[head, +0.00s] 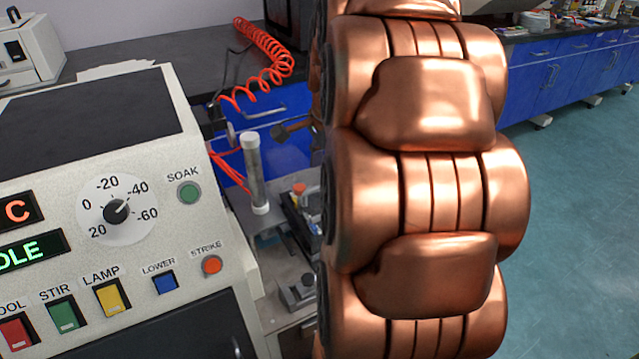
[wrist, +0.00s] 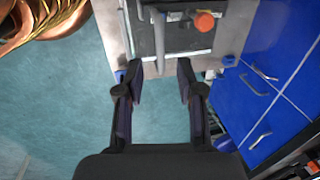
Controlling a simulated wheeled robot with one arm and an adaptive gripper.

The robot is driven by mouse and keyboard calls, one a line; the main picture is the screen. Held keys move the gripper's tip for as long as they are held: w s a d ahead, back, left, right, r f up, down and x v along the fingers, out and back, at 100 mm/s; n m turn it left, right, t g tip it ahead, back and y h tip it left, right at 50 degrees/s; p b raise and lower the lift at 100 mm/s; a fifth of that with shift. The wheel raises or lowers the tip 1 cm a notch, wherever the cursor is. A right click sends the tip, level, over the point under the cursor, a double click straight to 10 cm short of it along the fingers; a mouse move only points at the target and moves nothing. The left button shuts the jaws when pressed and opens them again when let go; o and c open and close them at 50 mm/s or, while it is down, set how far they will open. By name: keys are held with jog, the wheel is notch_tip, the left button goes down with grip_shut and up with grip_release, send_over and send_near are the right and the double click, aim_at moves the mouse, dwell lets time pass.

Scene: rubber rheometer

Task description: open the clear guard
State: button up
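I cannot clearly make out the clear guard in either view. In the wrist view an apparatus with a dark bed (wrist: 183,38), a grey rod and an orange knob (wrist: 205,21) lies beyond my fingertips. In the head view my copper arm hides much of the apparatus, and I cannot make out the gripper.
The white control unit (head: 120,250) with a dial and coloured buttons fills the left. A coiled red hose (head: 266,58) hangs behind it. Blue cabinets (head: 570,70) stand at the back right, with more blue drawers (wrist: 255,100) at the wrist view's right. Teal floor (head: 570,210) is clear.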

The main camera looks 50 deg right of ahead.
aim_at(320, 188)
jog(key=f, duration=0.2)
jog(key=w+f+b, duration=0.1)
jog(key=f, duration=0.2)
jog(key=shift+d, duration=0.15)
jog(key=shift+c, duration=0.2)
grip_shut()
